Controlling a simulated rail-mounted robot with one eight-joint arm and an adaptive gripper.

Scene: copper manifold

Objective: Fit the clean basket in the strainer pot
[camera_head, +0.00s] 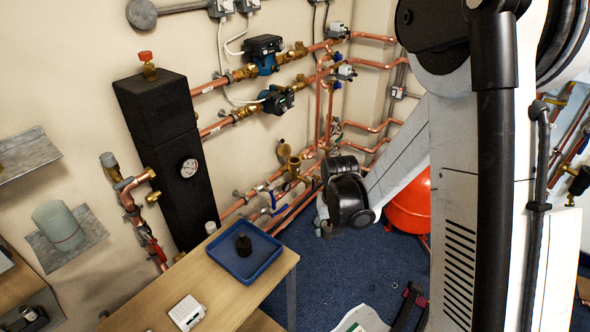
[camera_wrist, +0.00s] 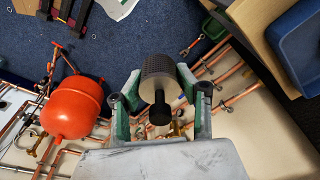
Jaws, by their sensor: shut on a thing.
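The basket (camera_wrist: 159,76) is a dark grey mesh cylinder with a lighter end and a black knob, seen in the wrist view. My gripper (camera_wrist: 160,88) is shut on it, with a green-padded finger on each side. The basket is held in the air, clear of the pipework behind it. In the head view my arm's black end is near the copper manifold, and the fingers are hard to make out there. A brass body on the pipework (camera_head: 293,166) looks like the strainer pot; I cannot see into it. In the wrist view, brass behind the basket is partly hidden.
A blue tray (camera_head: 268,266) with a small dark knobbed part (camera_head: 243,245) sits on the wooden table (camera_head: 228,293). A white box (camera_head: 187,312) lies there too. A red tank (camera_head: 409,205) stands beyond my arm. Copper pipes, valves and pumps crowd the wall.

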